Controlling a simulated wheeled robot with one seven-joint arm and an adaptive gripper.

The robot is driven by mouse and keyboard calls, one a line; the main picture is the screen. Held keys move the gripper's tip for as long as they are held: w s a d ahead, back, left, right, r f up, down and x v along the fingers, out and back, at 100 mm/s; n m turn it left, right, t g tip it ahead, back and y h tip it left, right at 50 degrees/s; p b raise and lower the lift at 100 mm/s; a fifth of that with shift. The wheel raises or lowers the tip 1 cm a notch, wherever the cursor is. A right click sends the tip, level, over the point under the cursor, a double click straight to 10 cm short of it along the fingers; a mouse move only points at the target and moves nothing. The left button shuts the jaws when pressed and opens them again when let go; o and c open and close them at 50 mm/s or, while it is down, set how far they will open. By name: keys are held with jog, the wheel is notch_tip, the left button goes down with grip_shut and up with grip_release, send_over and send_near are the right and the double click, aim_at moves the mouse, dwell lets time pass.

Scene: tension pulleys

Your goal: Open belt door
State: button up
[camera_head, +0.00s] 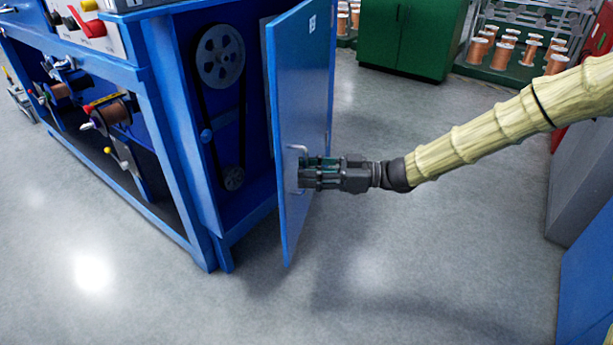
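The blue belt door (301,90) stands swung out from the end of the blue machine (170,120), seen at a steep angle. A small pale handle (299,150) sits on its face near the free edge. My gripper (304,173) is at the handle, with its fingers pointing left against the door face. The fingers overlap the lower part of the handle, and I cannot tell whether they are closed around it. Behind the opening, a belt runs between a large upper pulley (220,56) and a small lower pulley (234,178).
Copper spools (112,112) are mounted on the machine's left side. A green cabinet (412,36) and a rack of copper spools (510,52) stand at the back. Grey and blue units line the right edge (583,180). The grey floor (400,270) around the door is clear.

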jog(key=shift+a, duration=0.45)
grip_shut()
